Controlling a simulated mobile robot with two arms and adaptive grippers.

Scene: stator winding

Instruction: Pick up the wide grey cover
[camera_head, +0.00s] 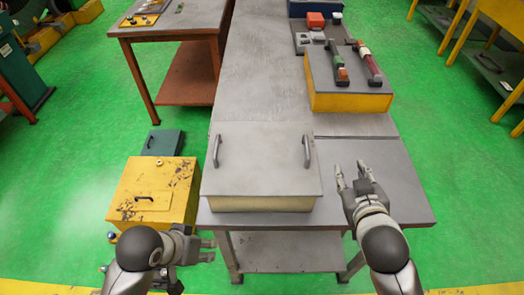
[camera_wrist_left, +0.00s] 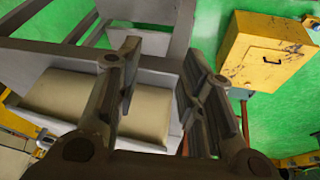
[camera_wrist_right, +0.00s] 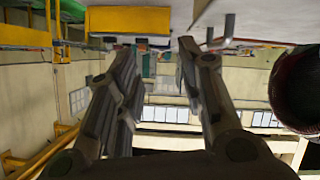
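The wide grey cover (camera_head: 260,160) lies flat on a shallow cream box (camera_head: 262,204) at the near end of the grey table. It has a dark handle at its left edge (camera_head: 217,150) and another at its right edge (camera_head: 306,151). My left gripper (camera_head: 208,251) is open and empty, low and left of the table's front edge, apart from the cover. Its open fingers also show in the left wrist view (camera_wrist_left: 160,65). My right gripper (camera_head: 353,173) is open and empty, just right of the cover and its right handle. The right wrist view also shows it open (camera_wrist_right: 158,60).
A yellow cabinet (camera_head: 155,190) stands left of the table. A yellow-sided box (camera_head: 348,98) with tools on top sits further back on the table. The table surface (camera_head: 385,165) right of the cover is bare. A second table (camera_head: 170,20) stands at back left.

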